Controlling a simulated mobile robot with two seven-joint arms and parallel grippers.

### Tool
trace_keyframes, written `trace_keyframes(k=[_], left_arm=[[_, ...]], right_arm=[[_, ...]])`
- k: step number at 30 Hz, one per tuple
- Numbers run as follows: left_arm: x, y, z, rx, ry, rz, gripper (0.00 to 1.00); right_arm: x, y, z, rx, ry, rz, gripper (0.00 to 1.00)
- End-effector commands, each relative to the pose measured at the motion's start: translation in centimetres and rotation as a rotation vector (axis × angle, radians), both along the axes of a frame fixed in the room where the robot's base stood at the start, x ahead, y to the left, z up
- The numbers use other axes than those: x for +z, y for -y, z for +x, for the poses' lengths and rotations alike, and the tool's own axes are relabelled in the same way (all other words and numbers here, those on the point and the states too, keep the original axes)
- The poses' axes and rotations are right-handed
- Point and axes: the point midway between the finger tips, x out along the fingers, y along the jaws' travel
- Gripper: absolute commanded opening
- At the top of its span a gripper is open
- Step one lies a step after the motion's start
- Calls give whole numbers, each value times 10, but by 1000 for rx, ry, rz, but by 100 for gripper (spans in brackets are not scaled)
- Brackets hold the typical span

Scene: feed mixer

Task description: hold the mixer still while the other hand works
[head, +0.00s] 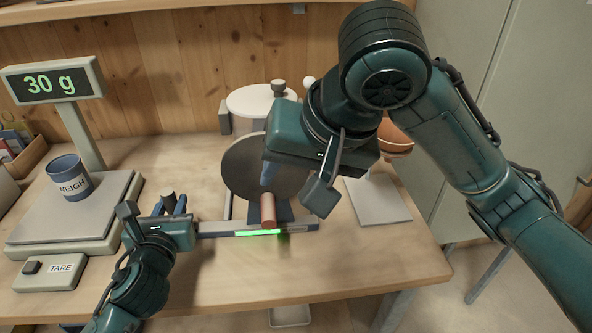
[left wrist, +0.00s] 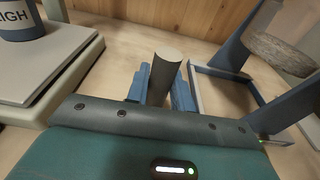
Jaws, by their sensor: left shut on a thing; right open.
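The mixer has a dark round drum (head: 240,165) on a blue-grey frame whose front bar (head: 215,229) carries a lit green strip. Part of the frame (left wrist: 222,95) also shows in the left wrist view. My left gripper (head: 176,206) is shut on a grey upright post (left wrist: 166,68) at the left end of the bar; a finger shows on each side of it. A copper-coloured cylinder (head: 268,212) stands at the front of the mixer. My right gripper (head: 269,178) is open just above this cylinder, pointing down; its far finger is hidden.
A scale (head: 75,215) reading 30 g holds a blue WEIGH cup (head: 69,178) at left, with a TARE button box (head: 50,273) in front. A pale plate (head: 377,202) lies at right.

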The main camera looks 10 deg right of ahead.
Motion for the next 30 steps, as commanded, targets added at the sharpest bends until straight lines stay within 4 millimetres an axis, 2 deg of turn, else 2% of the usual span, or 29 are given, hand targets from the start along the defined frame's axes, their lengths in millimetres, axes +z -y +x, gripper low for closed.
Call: trace_keyframes(k=[9, 10, 19, 26, 30], left_arm=[[0, 1, 0, -4, 0, -3, 0], [0, 1, 0, -4, 0, -3, 25], [0, 0, 0, -1, 0, -1, 49], [0, 0, -1, -1, -1, 0, 49], [1, 0, -12, -2, -2, 0, 49]], right_arm=[[3, 1, -2, 0, -1, 0, 48], [3, 1, -2, 0, -1, 0, 48], [3, 1, -2, 0, -1, 0, 48], [3, 1, -2, 0, -1, 0, 48], [3, 1, -2, 0, -1, 0, 48]])
